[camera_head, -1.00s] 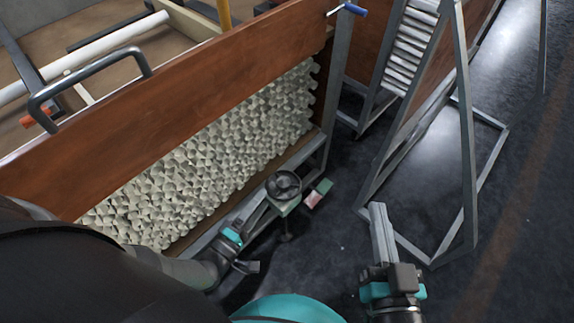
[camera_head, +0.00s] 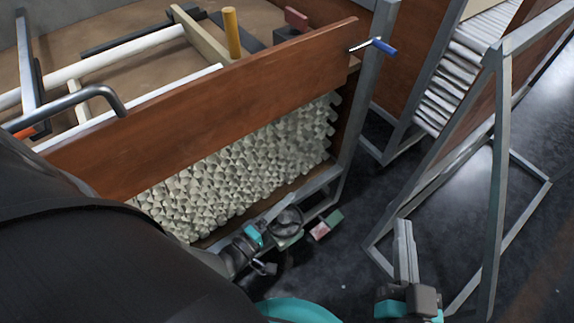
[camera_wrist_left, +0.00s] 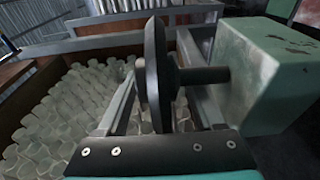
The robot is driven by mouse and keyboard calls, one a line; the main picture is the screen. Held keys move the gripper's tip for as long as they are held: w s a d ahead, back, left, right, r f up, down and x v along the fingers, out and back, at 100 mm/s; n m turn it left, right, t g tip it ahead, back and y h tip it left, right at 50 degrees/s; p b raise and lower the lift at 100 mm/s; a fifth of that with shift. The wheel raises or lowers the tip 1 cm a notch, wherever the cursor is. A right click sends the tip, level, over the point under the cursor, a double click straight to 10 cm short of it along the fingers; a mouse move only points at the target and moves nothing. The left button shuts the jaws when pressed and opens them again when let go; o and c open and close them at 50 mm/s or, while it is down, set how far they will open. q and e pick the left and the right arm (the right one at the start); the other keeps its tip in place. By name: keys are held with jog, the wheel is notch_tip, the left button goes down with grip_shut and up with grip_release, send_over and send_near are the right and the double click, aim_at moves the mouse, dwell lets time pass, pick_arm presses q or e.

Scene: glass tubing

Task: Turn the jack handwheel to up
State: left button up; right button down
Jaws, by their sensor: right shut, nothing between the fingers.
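The jack handwheel (camera_head: 286,222) is a dark spoked wheel low beside the bin's front frame. In the left wrist view it is a dark disc seen edge-on (camera_wrist_left: 154,75), joined by a short shaft to a worn green block (camera_wrist_left: 270,75). My left gripper (camera_head: 275,211) is at the wheel. Its fingers in the wrist view (camera_wrist_left: 158,85) are apart, one on each side of the wheel's rim; I cannot tell whether they touch it. My right gripper (camera_head: 404,240) is shut and empty, to the right of the wheel, over the dark floor.
A wooden bin wall (camera_head: 210,105) stands behind the wheel, with pale glass tubing (camera_head: 245,170) stacked below it. A small red and green piece (camera_head: 326,225) lies right of the wheel. A grey metal frame (camera_head: 495,190) stands at right. A blue-handled crank (camera_head: 382,46) sits at the wall's corner.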

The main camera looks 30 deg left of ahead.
pick_arm(q)
grip_shut()
dwell(0.3)
jog(key=shift+n+y, duration=0.3)
jog(key=shift+a+n+y, duration=0.2)
jog(key=shift+n+y, duration=0.3)
jog(key=shift+y, duration=0.5)
grip_release()
jog(key=shift+s, duration=0.1)
jog(key=shift+s, duration=0.1)
